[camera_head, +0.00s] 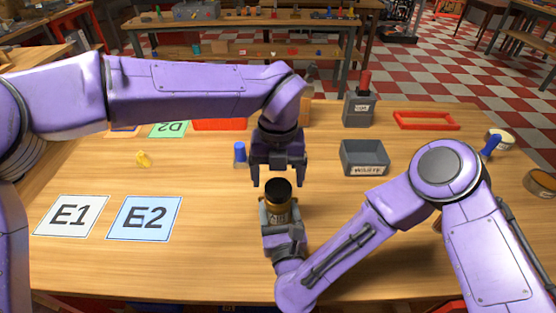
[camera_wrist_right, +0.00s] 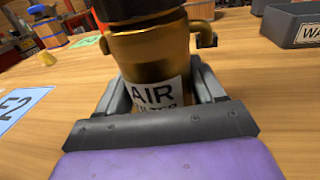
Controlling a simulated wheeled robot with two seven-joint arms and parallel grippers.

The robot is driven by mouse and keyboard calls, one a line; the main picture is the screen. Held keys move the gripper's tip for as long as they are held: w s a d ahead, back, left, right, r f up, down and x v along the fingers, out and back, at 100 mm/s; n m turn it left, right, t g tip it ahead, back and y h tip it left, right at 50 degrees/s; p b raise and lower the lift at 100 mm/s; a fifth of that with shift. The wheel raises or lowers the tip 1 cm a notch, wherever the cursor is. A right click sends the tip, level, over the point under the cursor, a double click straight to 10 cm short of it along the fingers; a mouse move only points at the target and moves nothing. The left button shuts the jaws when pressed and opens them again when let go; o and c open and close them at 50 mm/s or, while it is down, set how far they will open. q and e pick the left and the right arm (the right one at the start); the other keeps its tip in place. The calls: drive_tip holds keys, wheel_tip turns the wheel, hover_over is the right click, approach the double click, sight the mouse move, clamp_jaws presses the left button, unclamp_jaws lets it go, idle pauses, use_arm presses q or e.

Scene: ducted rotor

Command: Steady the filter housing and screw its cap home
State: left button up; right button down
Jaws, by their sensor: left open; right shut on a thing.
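The filter housing (camera_head: 283,213) is a brass cylinder with a white label, standing upright on the table. In the right wrist view the housing (camera_wrist_right: 150,58) shows its "AIR" label and brass side handles. A black cap (camera_head: 277,187) sits on its top; the cap is cut off at the top edge of the wrist view (camera_wrist_right: 135,8), and I cannot tell how tightly it sits. My right gripper (camera_head: 282,232) is shut around the lower housing. My left gripper (camera_head: 278,183) is open and points down at the cap, its fingers apart on either side in the picture; contact is not visible.
A grey labelled bin (camera_head: 365,158) stands right of the housing, with a grey box (camera_head: 360,110) behind it. Cards E1 (camera_head: 70,216) and E2 (camera_head: 145,219) lie flat at front left.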

sight(278, 187)
use_arm(q)
drive_tip(key=shift+f, duration=1.5)
drive_tip(key=c, duration=1.1)
drive_tip(key=m, duration=0.5)
drive_tip(key=o, duration=1.2)
drive_tip(key=shift+r, duration=2.3)
